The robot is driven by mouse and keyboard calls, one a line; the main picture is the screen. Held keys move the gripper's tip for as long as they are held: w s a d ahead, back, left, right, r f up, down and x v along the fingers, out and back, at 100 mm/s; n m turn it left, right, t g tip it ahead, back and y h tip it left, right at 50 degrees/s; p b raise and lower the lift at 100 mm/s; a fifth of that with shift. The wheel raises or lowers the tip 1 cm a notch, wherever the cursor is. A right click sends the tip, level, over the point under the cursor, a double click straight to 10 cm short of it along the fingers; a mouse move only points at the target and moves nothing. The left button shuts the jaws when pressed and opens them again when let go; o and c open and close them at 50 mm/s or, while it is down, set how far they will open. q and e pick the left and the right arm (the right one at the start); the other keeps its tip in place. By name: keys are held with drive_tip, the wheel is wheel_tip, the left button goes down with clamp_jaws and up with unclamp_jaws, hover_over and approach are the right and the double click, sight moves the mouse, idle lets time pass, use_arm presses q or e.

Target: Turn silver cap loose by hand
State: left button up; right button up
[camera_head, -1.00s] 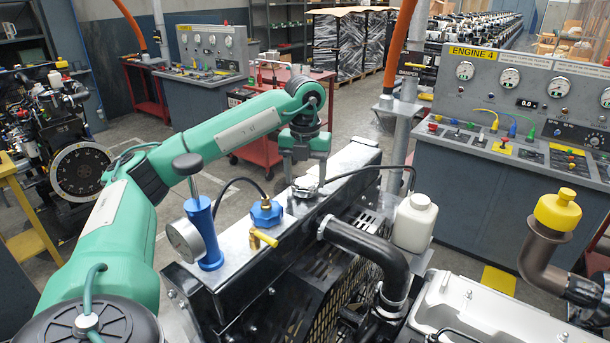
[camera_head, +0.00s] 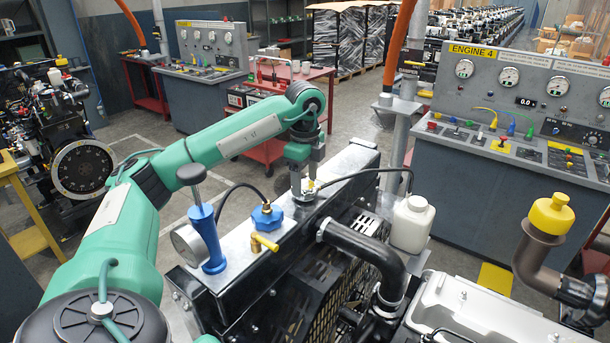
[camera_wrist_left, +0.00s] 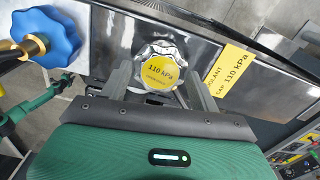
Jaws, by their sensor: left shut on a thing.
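The silver cap (camera_wrist_left: 160,55) shows in the left wrist view as a scalloped metal knob with a round yellow "110 kPa" label. It sits on the metal top of the radiator tank (camera_head: 348,163). My left gripper (camera_wrist_left: 160,72) is shut on it, with one finger on each side of its rim. In the head view my left gripper (camera_head: 305,188) points down at the tank top, and its fingers hide most of the cap. Whether the cap is seated or lifted is not clear. My right gripper is not in view.
On the same tank top stand a blue cap (camera_head: 267,214) with a brass fitting and a blue hand pump (camera_head: 207,238) with a gauge. Black hoses run close by the gripper. A white bottle (camera_head: 411,224) stands to the right.

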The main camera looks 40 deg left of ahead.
sight(303, 185)
use_arm(q)
drive_tip(key=n, duration=0.2)
drive_tip(key=shift+s+f+n, duration=0.2)
drive_tip(key=shift+f+n, duration=0.1)
drive_tip(key=o, duration=0.9)
drive_tip(key=shift+d+n+p, duration=0.1)
drive_tip(key=shift+n+p, duration=0.25)
drive_tip(key=shift+n, duration=0.15)
drive_tip(key=o, duration=0.4)
drive_tip(key=shift+o, duration=0.9)
drive_tip(key=shift+s+r, duration=0.1)
drive_tip(key=shift+s, duration=0.1)
drive_tip(key=shift+a+r, duration=0.15)
drive_tip(key=shift+a, duration=0.15)
drive_tip(key=shift+w+d, duration=0.1)
drive_tip(key=shift+w, duration=0.1)
drive_tip(key=shift+c, duration=0.5)
drive_tip(key=shift+r, duration=0.1)
drive_tip(key=shift+s+r+p, duration=0.15)
drive_tip(key=shift+r+p, duration=0.25)
drive_tip(key=shift+r, duration=0.15)
drive_tip(key=shift+r+p, duration=2.15)
drive_tip(key=shift+r, duration=0.75)
